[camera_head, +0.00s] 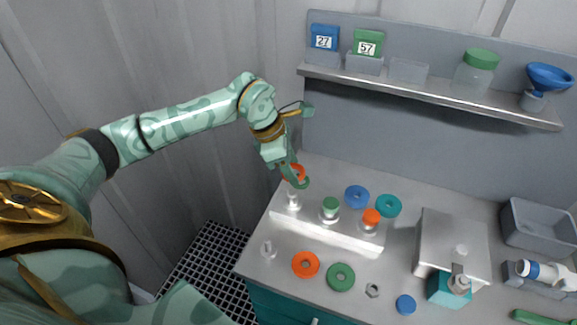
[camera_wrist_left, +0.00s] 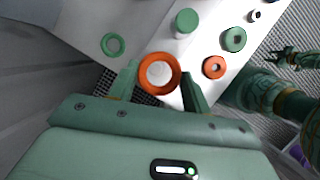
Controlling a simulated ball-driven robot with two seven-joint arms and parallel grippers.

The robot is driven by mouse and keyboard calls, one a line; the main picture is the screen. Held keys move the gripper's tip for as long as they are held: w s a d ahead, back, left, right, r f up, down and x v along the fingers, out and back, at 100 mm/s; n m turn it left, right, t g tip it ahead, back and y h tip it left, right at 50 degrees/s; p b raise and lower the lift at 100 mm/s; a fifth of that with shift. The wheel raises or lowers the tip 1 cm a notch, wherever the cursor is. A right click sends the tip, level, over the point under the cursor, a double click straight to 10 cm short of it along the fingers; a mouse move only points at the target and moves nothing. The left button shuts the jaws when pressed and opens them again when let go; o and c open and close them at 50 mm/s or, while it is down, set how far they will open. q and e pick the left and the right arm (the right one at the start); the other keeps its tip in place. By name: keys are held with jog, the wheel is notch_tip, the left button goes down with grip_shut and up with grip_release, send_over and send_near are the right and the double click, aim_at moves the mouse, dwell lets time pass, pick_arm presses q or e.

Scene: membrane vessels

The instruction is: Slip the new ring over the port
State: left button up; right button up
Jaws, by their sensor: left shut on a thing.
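My left gripper (camera_head: 296,177) is shut on an orange ring (camera_wrist_left: 143,77), held between both fingertips. In the head view the ring (camera_head: 299,170) shows partly behind the fingers, just above the leftmost port (camera_head: 293,201) on the pale block (camera_head: 318,229). In the wrist view a whitish round shape, apparently the port's top, fills the ring's hole. The ring looks above the port; the exact gap is unclear. The middle port wears a green cap (camera_head: 331,204), the right one an orange cap (camera_head: 372,216). My right gripper (camera_wrist_left: 285,55) seems to show small at the wrist view's right edge.
A green ring (camera_wrist_left: 104,47), a blue ring (camera_head: 357,197) and a teal ring (camera_head: 388,206) lie behind the block. Another orange ring (camera_head: 306,264), a green ring (camera_head: 341,278) and a nut (camera_head: 372,290) lie in front. A metal box (camera_head: 437,238) stands right.

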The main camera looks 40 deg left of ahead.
aim_at(290, 191)
pick_arm(q)
jog(key=shift+a+m, duration=0.3)
jog(key=shift+m, duration=0.2)
jog(key=shift+w+d+f, duration=0.1)
jog(key=shift+d+f, duration=0.05)
jog(key=shift+d, duration=0.1)
jog(key=shift+f+g+b, duration=0.25)
jog(key=shift+g+b, duration=0.05)
jog(key=shift+a+f+b, duration=0.15)
jog(key=shift+f+b, duration=0.3)
jog(key=shift+f, duration=0.2)
jog(key=shift+f+b, duration=0.7)
jog(key=shift+f, duration=0.2)
jog(key=shift+f+b, duration=0.85)
jog(key=shift+f, duration=0.35)
jog(key=shift+f+b, duration=0.9)
jog(key=shift+f, duration=0.3)
jog(key=shift+f+b, duration=0.4)
jog(key=shift+f, duration=0.35)
jog(key=shift+f, duration=0.2)
